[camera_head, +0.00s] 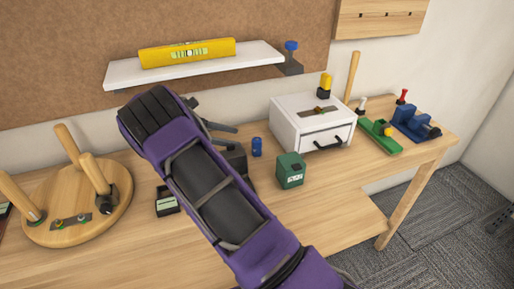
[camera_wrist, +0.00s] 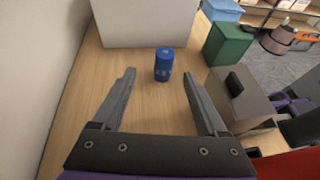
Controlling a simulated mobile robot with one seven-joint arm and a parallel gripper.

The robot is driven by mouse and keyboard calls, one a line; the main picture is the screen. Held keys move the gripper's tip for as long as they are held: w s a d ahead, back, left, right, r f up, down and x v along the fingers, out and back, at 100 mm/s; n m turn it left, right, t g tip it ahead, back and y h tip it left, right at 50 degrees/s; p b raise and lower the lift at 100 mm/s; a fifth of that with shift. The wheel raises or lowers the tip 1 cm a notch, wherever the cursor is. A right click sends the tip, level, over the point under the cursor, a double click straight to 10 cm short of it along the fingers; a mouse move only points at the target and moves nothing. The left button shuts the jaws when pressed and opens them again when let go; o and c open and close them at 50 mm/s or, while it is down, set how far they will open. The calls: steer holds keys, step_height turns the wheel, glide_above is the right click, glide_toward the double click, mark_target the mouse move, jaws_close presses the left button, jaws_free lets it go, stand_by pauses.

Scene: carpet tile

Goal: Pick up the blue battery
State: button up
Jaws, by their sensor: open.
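The blue battery (camera_head: 257,147) is a small blue cylinder standing upright on the wooden workbench (camera_head: 330,192). In the wrist view the battery (camera_wrist: 163,65) stands a little beyond my fingertips, between their lines and slightly right of centre. My gripper (camera_wrist: 158,75) is open and empty, with its two grey fingers spread low over the bench. In the head view my purple arm reaches across the bench, and my gripper (camera_head: 226,136) shows partly, left of the battery. The arm hides part of the bench.
A white drawer box (camera_head: 297,122) stands right of the battery and a green box (camera_head: 290,171) in front of it. A shelf (camera_head: 196,69) with a yellow level is above. A wooden stool (camera_head: 72,222) lies upturned at left. Green and blue tools sit at right.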

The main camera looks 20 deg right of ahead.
mark_target(257, 147)
steer(key=x, duration=0.6)
steer(key=shift+s+d+f, duration=0.15)
steer(key=shift+s+f, duration=0.1)
steer(key=shift+s, duration=0.15)
jaws_close()
